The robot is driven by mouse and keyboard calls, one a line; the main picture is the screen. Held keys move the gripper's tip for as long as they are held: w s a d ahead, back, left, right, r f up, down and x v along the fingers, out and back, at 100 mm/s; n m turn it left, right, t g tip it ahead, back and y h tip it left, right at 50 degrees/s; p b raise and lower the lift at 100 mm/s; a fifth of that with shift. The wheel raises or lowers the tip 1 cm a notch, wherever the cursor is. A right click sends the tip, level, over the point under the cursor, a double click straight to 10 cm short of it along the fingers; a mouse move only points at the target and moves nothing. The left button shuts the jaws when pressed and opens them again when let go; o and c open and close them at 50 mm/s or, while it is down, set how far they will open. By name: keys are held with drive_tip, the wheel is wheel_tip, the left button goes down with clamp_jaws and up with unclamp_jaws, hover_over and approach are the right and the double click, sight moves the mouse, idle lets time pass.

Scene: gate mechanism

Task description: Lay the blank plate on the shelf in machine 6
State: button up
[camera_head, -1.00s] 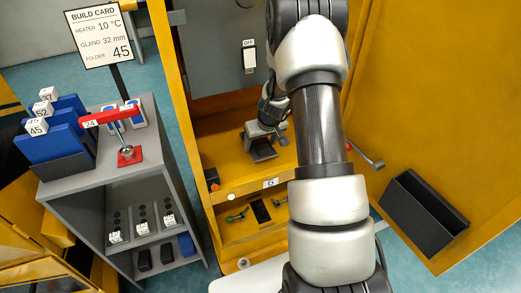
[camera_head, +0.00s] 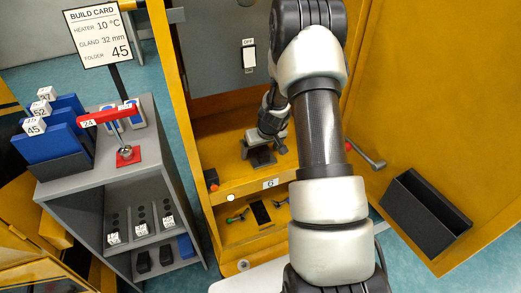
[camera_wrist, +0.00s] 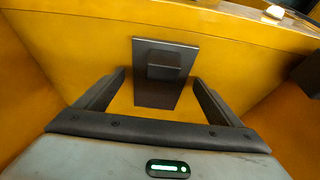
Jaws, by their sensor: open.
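The blank plate (camera_head: 262,158) is a dark grey plate lying on the yellow shelf (camera_head: 222,165) inside the open machine, whose front edge bears a small tag (camera_head: 270,183) that seems to read 6. In the wrist view the plate (camera_wrist: 154,96) has a raised square block on it and lies flat on yellow. My gripper (camera_head: 265,147) is just above the plate, partly hiding it in the head view. Its two fingers (camera_wrist: 160,84) are open, one to each side of the plate, with nothing gripped. I cannot tell how much gap separates fingertips and plate.
A lower yellow drawer (camera_head: 236,233) holds small tools and a dark block. A switch marked OFF (camera_head: 249,56) is on the back panel. The open door at right carries a black bin (camera_head: 425,210) and a lever (camera_head: 372,162). A grey cart (camera_head: 90,210) stands left.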

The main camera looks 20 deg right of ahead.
drive_tip(key=shift+r, duration=0.5)
drive_tip(key=s+a+r+p, duration=0.1)
drive_tip(key=s+a+r, duration=0.25)
drive_tip(key=r, duration=0.55)
drive_tip(key=s+a+r+y, duration=0.1)
drive_tip(key=s+a+r, duration=0.3)
drive_tip(key=r, duration=0.6)
drive_tip(key=s+a+r+p, duration=0.1)
drive_tip(key=s+a+r, duration=0.1)
drive_tip(key=s+r, duration=0.5)
drive_tip(key=s+a+r, duration=0.2)
drive_tip(key=s+r, duration=0.3)
drive_tip(key=s, duration=0.3)
drive_tip(key=s+a+r+t+h, duration=0.1)
drive_tip(key=s+a+r, duration=0.1)
drive_tip(key=s+r, duration=0.3)
drive_tip(key=shift+s, duration=2)
